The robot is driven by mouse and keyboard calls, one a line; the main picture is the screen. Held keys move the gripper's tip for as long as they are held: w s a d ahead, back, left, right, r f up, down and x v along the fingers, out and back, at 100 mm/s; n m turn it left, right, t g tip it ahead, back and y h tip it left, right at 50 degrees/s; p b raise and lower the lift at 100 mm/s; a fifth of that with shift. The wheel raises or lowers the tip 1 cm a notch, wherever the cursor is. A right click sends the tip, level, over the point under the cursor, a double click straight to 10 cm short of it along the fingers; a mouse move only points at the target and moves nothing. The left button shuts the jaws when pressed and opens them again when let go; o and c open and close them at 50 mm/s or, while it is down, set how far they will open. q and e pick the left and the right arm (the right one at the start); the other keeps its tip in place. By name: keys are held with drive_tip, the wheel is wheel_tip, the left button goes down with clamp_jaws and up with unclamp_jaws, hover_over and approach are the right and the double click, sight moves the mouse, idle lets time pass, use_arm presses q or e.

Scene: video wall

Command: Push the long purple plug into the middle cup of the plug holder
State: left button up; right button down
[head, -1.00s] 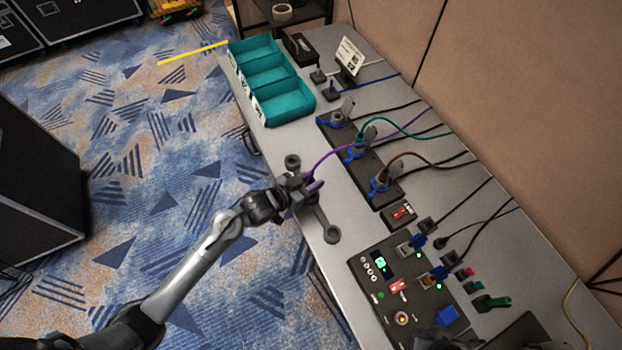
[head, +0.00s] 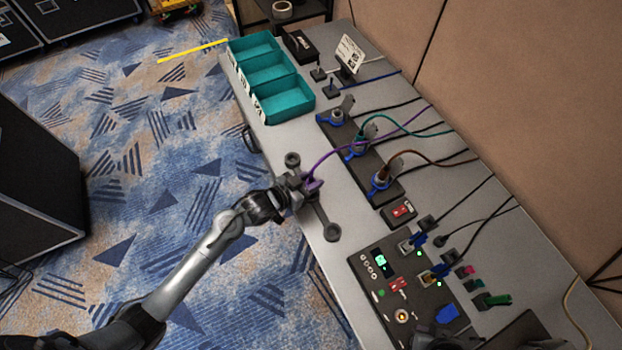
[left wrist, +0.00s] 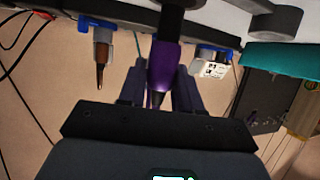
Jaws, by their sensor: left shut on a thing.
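The long purple plug (head: 314,184) is shut between the fingers of my left gripper (head: 305,188), and its purple cable trails toward the wall. In the left wrist view the purple plug (left wrist: 163,68) stands between the two fingers (left wrist: 160,92), its upper end against a dark round part. The plug holder (head: 333,232) is a dark grey bar near the table's front edge, with its two end cups showing. My left gripper is over the holder's middle and hides the middle cup. I cannot tell how deep the plug sits.
A black power strip (head: 390,190) with several plugs and cables lies behind the holder. Teal bins (head: 287,100) stand at the far end. A control panel (head: 365,262) with switches lies at the near right. Bare table shows between the bins and the holder.

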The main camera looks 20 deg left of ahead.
use_arm(q)
drive_tip(key=shift+f, duration=0.15)
use_arm(e)
drive_tip(key=shift+d, duration=0.15)
use_arm(q)
drive_tip(key=shift+f, duration=0.35)
idle(0.8)
drive_tip(key=shift+f, duration=0.2)
use_arm(e)
drive_tip(key=shift+f, duration=0.1)
use_arm(q)
drive_tip(key=shift+f, duration=0.35)
use_arm(e)
drive_tip(key=shift+f, duration=0.1)
use_arm(q)
drive_tip(key=shift+f, duration=0.5)
idle(0.4)
drive_tip(key=o, duration=1.1)
